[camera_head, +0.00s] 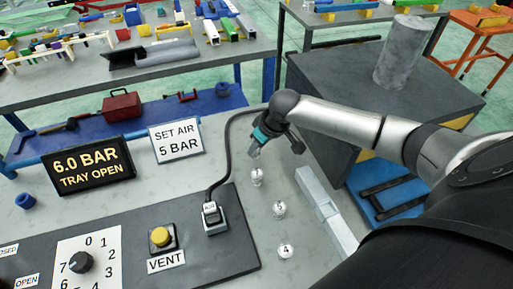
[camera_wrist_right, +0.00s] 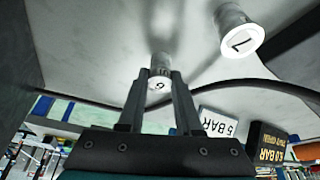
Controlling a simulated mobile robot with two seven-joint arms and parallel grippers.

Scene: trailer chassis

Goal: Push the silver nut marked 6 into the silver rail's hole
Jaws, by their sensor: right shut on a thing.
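My right gripper (camera_head: 256,149) is over the table near the back. In the right wrist view its two fingers (camera_wrist_right: 161,82) are shut on the silver nut marked 6 (camera_wrist_right: 158,70), whose marked face shows between the fingertips. In the head view the held nut is small and partly hidden by the fingers. The silver rail (camera_head: 326,211) lies on the table to the right of the gripper, running from back to front. Its hole is too small to make out clearly. My left gripper is not in view.
Three other silver nuts stand in a row left of the rail: one near the gripper (camera_head: 257,177), one in the middle (camera_head: 279,209) and one marked 4 (camera_head: 285,252).

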